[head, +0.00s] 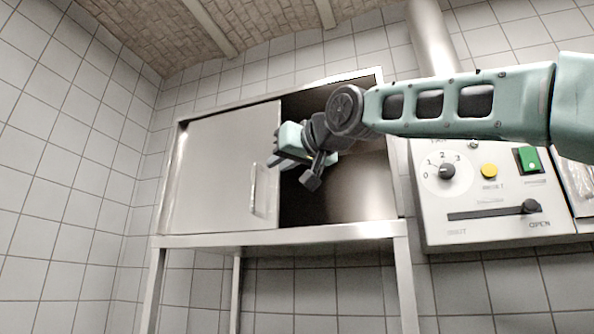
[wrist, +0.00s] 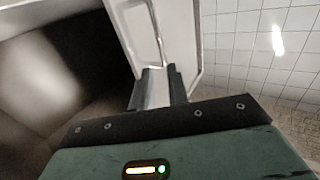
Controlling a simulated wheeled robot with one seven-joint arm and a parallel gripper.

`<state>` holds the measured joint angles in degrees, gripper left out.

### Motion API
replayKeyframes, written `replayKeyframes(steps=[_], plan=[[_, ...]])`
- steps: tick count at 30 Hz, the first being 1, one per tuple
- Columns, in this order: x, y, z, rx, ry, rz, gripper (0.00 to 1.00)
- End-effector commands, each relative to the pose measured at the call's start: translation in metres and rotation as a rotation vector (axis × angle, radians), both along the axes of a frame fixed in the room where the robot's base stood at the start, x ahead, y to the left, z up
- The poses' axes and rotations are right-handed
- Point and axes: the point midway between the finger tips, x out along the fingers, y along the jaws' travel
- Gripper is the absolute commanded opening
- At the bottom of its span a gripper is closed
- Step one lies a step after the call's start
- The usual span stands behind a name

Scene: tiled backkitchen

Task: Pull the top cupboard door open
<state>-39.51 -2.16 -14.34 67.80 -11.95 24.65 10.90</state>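The top cupboard (head: 330,232) is a grey metal cabinet on legs. Its pale door panel (head: 215,170) covers the left half; the right half shows a dark open interior (head: 350,190). A slim bar handle (head: 257,192) stands upright near the panel's right edge. My gripper (head: 273,153) is at that edge, close to the handle's upper end. In the wrist view the handle (wrist: 156,38) runs down towards my two dark fingers (wrist: 161,84). The fingers are apart with a gap between them, the pale door surface showing there. I cannot tell whether they touch the handle.
A control panel (head: 470,215) with a dial, a yellow button, a green switch and a slider is on the wall right of the cupboard. A round pipe (head: 431,40) rises above it. Tiled wall (head: 60,150) stands at the left. My arm crosses the cupboard's upper right.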

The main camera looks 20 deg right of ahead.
Motion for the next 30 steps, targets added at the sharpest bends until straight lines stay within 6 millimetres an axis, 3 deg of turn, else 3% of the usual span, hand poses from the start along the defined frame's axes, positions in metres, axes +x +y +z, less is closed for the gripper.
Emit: replayKeyframes(steps=[3,9,30], plan=[[-0.024,-0.009,-0.004,0.002,-0.003,0.001,0.17],[-0.045,-0.017,-0.001,0.001,-0.001,0.001,0.17],[-0.051,-0.018,0.0,-0.001,0.0,0.0,0.17]])
